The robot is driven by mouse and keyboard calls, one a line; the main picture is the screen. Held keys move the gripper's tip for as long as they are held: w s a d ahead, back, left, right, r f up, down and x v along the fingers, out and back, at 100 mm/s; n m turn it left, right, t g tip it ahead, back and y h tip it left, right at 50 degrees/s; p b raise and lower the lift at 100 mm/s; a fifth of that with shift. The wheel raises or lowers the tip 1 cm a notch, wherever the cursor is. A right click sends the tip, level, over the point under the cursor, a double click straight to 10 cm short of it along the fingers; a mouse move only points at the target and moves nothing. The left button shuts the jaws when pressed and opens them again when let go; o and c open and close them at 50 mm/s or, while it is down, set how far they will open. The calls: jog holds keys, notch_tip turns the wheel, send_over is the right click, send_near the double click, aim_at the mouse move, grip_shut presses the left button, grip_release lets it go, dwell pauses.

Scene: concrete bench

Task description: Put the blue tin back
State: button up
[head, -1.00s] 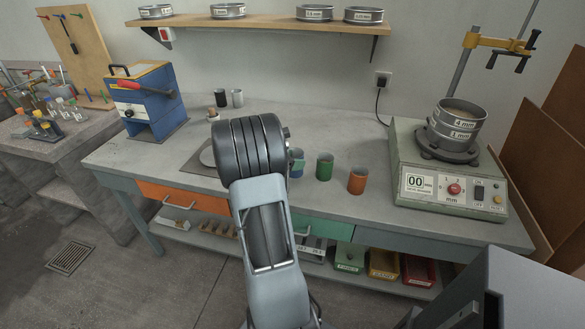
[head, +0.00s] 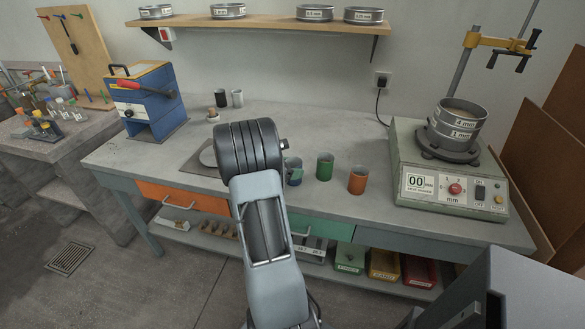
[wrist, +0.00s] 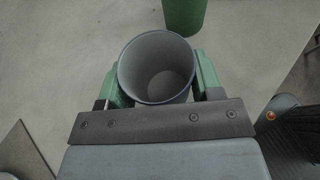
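The blue tin (head: 295,175) shows in the head view just right of my arm, which partly hides it. In the wrist view the blue tin (wrist: 157,70) is upright, its open grey inside empty. My gripper (wrist: 160,85) has a green-padded finger against each side of the tin and is shut on it. I cannot tell whether the tin's base touches the bench. A green tin (head: 325,168) and an orange tin (head: 357,181) stand on the bench to its right. The green tin also shows at the top of the wrist view (wrist: 185,12).
The sieve shaker (head: 450,185) stands at the right of the bench (head: 260,215). A blue and yellow machine (head: 150,105) is at the left. The bench in front of the tins is clear.

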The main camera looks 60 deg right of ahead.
jog(key=o, duration=0.4)
jog(key=shift+r, duration=0.2)
jog(key=v, duration=1.2)
jog(key=s+a+r+m+t+y, duration=0.1)
jog(key=s+a+m+t+y, duration=0.1)
jog(key=a, duration=0.9)
jog(key=s+a+m+t+y, duration=0.1)
jog(key=a+m+t+y, duration=0.3)
jog(key=a, duration=0.7)
jog(key=s+a+r+m+t+y, duration=0.1)
jog(key=s+a+m+t+y, duration=0.1)
jog(key=a+m+y, duration=0.4)
jog(key=a+t, duration=0.1)
jog(key=a, duration=0.4)
jog(key=shift+s+a+r+m+p, duration=0.25)
jog(key=shift+s+r+m+p, duration=0.05)
jog(key=shift+r, duration=0.05)
jog(key=shift+r, duration=0.1)
notch_tip(320, 180, up, 8)
jog(key=p, duration=0.7)
jog(key=shift+s+t, duration=0.15)
jog(key=shift+t, duration=0.15)
